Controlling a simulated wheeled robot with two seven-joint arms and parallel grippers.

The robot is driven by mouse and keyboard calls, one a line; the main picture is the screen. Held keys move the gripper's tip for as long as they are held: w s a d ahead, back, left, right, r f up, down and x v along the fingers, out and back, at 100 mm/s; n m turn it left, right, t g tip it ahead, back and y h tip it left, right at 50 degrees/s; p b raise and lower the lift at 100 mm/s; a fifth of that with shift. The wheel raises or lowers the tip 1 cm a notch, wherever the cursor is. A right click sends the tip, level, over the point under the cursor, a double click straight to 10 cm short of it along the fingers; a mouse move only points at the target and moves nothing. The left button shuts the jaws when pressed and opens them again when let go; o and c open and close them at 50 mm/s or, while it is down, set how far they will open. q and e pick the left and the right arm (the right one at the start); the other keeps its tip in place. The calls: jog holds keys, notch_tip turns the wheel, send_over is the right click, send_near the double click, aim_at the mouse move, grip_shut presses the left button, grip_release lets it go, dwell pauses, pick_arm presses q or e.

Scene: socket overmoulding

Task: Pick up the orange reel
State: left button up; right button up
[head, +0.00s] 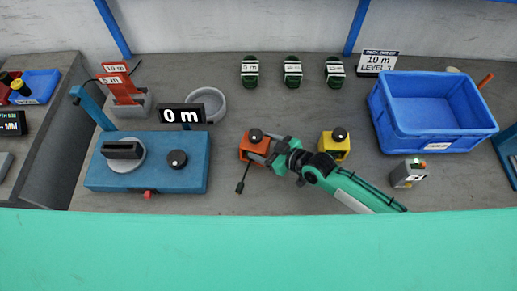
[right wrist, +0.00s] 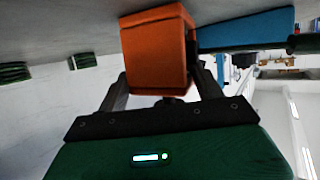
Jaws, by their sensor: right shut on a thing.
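The orange reel (head: 247,152) is a boxy orange block with a dark round knob on top, in the middle of the bench in the head view. A dark cable with a plug end hangs from its lower left side. My right gripper (head: 268,149) comes in from the right and is shut on the orange reel. In the right wrist view the orange reel (right wrist: 157,48) sits between the two fingers of the gripper (right wrist: 167,88). I cannot tell whether the reel touches the bench. My left gripper is not in view.
A yellow reel (head: 336,150) stands to the right, just beyond my forearm. A blue machine (head: 190,180) with a 0 m display (head: 181,116) is at left. A blue bin (head: 436,143) is at right. Several dark green coils, including one (head: 292,72), lie along the back.

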jog(key=shift+r, duration=0.1)
notch_tip(320, 180, up, 20)
jog(key=shift+f+b, duration=0.15)
jog(key=shift+b, duration=0.55)
jog(key=o, duration=0.3)
jog(key=shift+c, duration=0.6)
jog(key=shift+s+d, duration=0.1)
jog(key=shift+d, duration=0.6)
